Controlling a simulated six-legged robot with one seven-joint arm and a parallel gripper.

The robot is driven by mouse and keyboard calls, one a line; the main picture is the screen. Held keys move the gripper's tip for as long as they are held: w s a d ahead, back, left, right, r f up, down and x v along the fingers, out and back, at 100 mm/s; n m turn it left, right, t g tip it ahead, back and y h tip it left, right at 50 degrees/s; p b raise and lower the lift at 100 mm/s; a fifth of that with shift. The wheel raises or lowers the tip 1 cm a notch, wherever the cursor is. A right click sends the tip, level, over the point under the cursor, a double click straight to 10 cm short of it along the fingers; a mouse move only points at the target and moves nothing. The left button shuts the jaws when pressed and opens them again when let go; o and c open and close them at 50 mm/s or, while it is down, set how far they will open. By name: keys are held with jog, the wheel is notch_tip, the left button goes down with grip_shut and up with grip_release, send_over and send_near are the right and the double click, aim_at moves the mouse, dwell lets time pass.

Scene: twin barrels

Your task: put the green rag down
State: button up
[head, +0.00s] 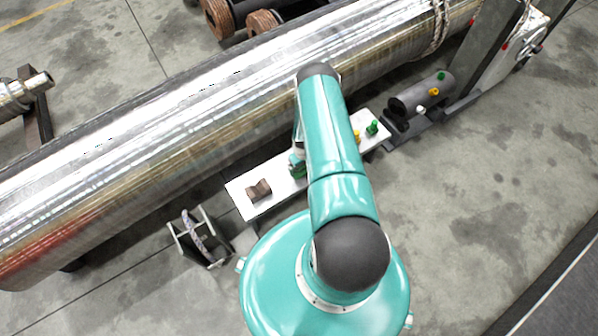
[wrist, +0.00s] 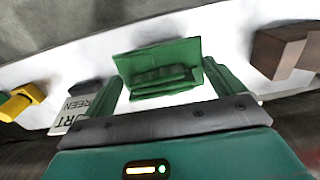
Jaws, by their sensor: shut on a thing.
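The green rag (wrist: 158,58) is a folded, dark green piece in the wrist view. My gripper (wrist: 162,73) has a green finger on each side of it and is shut on it. The rag is over the white board (head: 240,205); I cannot tell whether it touches the surface. In the head view my arm mostly hides the gripper (head: 297,163), which is low over the middle of the board.
A brown block (head: 258,190) sits on the board's left part; it shows at right in the wrist view (wrist: 282,50). A yellow piece (wrist: 22,100) and a lettered card (wrist: 72,112) lie on the other side. A large metal barrel (head: 150,150) runs behind the board.

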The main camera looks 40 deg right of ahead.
aim_at(299, 172)
jog(key=shift+w+a+f, duration=0.2)
jog(key=shift+a+f, duration=0.3)
jog(key=shift+f, duration=0.15)
jog(key=shift+w+a+f, duration=0.1)
jog(key=shift+a+f, duration=0.05)
jog(key=shift+f, duration=0.75)
jog(key=shift+a+f, duration=0.15)
jog(key=shift+f, duration=0.75)
jog(key=shift+f, duration=0.15)
jog(key=o, duration=0.7)
